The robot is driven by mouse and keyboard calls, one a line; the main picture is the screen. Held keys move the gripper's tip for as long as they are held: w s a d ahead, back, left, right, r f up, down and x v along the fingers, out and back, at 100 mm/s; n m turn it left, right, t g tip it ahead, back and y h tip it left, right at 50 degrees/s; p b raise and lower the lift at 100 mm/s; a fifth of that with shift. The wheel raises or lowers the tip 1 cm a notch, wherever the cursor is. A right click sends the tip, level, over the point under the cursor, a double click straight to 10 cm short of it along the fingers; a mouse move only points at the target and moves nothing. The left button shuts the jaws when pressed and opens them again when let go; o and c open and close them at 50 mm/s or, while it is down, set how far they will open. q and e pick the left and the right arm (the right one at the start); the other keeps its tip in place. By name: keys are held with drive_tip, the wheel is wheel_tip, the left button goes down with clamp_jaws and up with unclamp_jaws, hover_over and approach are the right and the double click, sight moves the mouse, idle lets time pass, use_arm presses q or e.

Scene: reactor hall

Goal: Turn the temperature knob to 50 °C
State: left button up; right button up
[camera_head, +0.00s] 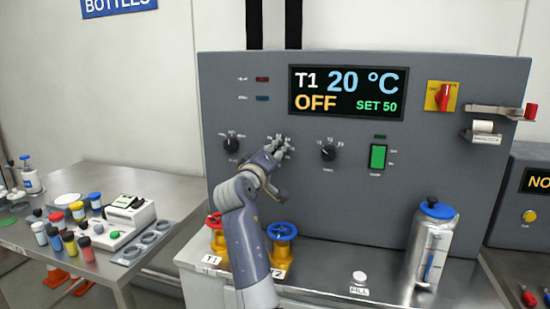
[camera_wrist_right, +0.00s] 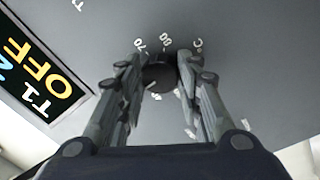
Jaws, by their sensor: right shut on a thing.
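The temperature knob (camera_wrist_right: 158,77) is a black round dial on the grey panel (camera_head: 460,150), with 70 and °C among the marks around it. My right gripper (camera_wrist_right: 160,80) is shut on the knob, one finger on each side, in the right wrist view. In the head view my right gripper (camera_head: 279,150) reaches the panel below the display and hides the knob; several scale marks show above it. The display (camera_head: 347,93) reads T1, 20 °C, OFF and SET 50. My left gripper is not in view.
Other black knobs sit left (camera_head: 231,145) and right (camera_head: 328,153) of my gripper. A green switch (camera_head: 377,157) and red rotary switch (camera_head: 442,97) are farther right. Below stand a red valve (camera_head: 215,222), a blue valve (camera_head: 282,231) and a metal bottle (camera_head: 430,250).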

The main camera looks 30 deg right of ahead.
idle(0.4)
drive_tip(key=o, duration=1.1)
drive_tip(key=shift+c, duration=0.2)
drive_tip(key=v, duration=0.7)
drive_tip(key=shift+a, duration=0.2)
drive_tip(key=shift+s+f, duration=0.1)
drive_tip(key=shift+f, duration=0.05)
